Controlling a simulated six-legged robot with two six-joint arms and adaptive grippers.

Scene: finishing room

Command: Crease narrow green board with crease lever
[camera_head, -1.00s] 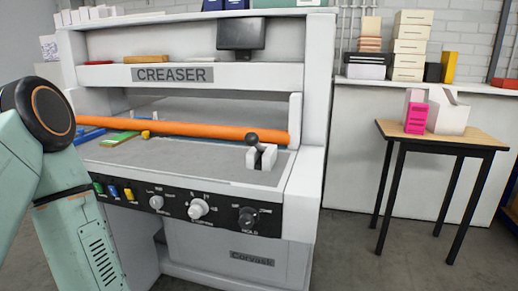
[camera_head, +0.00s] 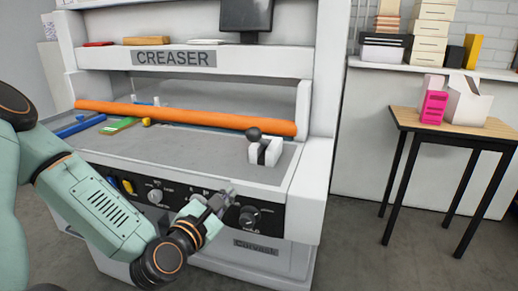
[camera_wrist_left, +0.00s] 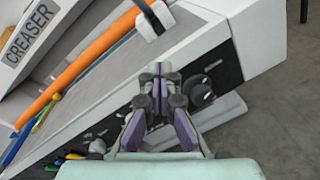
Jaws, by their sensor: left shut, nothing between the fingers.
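The narrow green board (camera_head: 118,126) lies flat on the grey bed of the creaser, at the left, close to the orange bar. A bit of it shows in the left wrist view (camera_wrist_left: 40,120). The crease lever's black ball knob (camera_head: 254,134) stands by a white bracket (camera_head: 282,153) at the right of the bed; the bracket also shows in the left wrist view (camera_wrist_left: 156,20). My left gripper (camera_head: 226,194) is shut and empty, in front of the control panel and below the lever. It also shows in the left wrist view (camera_wrist_left: 164,70). My right gripper is out of view.
The orange bar (camera_head: 190,118) spans the bed. Black and white knobs (camera_head: 249,216) project from the front panel near my left gripper. Blue strips (camera_head: 80,126) lie left of the board. A wooden table (camera_head: 455,122) with a pink box stands at the right, with open floor between.

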